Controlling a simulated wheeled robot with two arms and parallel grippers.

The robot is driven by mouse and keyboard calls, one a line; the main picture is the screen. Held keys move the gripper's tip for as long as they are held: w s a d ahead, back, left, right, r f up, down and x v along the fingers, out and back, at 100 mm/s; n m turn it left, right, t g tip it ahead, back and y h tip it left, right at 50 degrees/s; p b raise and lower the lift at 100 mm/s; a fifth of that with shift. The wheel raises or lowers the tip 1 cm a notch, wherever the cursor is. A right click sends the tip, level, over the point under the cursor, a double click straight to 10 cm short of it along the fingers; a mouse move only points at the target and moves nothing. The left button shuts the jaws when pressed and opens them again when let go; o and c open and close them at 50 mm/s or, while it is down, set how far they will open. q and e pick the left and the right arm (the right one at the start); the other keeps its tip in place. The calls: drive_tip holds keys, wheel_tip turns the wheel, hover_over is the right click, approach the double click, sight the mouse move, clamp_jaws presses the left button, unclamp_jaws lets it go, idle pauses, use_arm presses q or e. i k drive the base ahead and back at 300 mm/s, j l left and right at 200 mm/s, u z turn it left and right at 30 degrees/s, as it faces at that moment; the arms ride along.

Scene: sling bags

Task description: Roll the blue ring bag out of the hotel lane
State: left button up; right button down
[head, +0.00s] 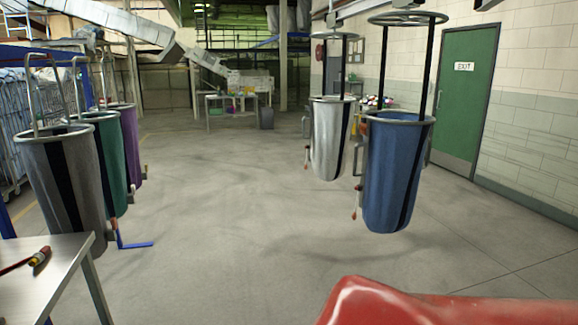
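The blue bag (387,180) hangs upright at the right by dark straps from a round ring (408,18). Its open round rim (398,117) faces up and its bottom hangs clear of the floor. A small orange-red pull hangs at its left side. A silver-white bag (326,145) hangs just behind and to its left, in the same fashion. Neither of my grippers shows in the head view, so I cannot see whether they are open or shut. Nothing is seen touching the blue bag.
A glossy red shape fills the bottom right edge. A green exit door (463,100) is in the right wall. The middle floor (225,200) is clear.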

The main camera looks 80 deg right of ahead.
sight(395, 143)
drive_tip(key=z, duration=3.15)
drive_tip(key=i+j+z, duration=0.15)
drive_tip(key=i, duration=0.25)
drive_tip(key=i+j+z, duration=0.1)
drive_tip(key=i+j, duration=0.15)
drive_tip(key=i, duration=0.15)
drive_tip(key=i+j+z, duration=0.15)
drive_tip(key=i, duration=0.25)
drive_tip(key=j, duration=0.05)
